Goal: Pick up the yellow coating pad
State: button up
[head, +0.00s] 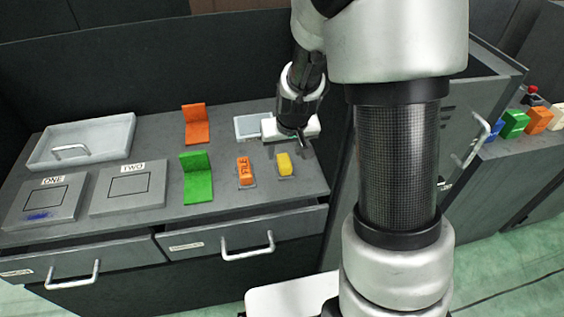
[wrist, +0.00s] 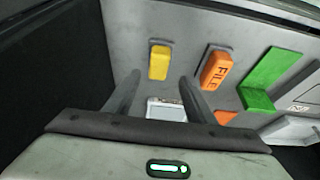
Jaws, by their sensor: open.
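The yellow coating pad (head: 284,164) lies on the grey worktop, near its front right part, to the right of the orange block marked FILE (head: 245,171). In the wrist view the yellow pad (wrist: 159,62) lies beyond my fingertips, roughly between their lines. My gripper (head: 302,143) is above the worktop behind the pad in the head view. Its two fingers (wrist: 158,85) are spread and empty in the wrist view, apart from the pad.
A green bracket (head: 197,182) and an orange bracket (head: 196,128) stand left of the pad. A pale small tray (head: 247,126) lies beside my gripper. Plates ONE (head: 45,204) and TWO (head: 128,190) and a grey tray (head: 45,153) are at left. Drawers (head: 215,240) lie below the front edge.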

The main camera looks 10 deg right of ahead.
aim_at(284, 160)
jog(key=shift+x, duration=0.85)
jog(key=x, duration=0.2)
jog(key=b+x, duration=0.1)
jog(key=x, duration=0.1)
jog(key=shift+s+d+f, duration=0.2)
jog(key=shift+w+f, duration=0.3)
jog(key=shift+f, duration=0.15)
jog(key=c, duration=0.9)
jog(key=shift+r, duration=0.1)
jog(key=shift+c, duration=0.2)
notch_tip(284, 160, up, 10)
jog(key=shift+f+p, duration=0.1)
jog(key=shift+p, duration=0.85)
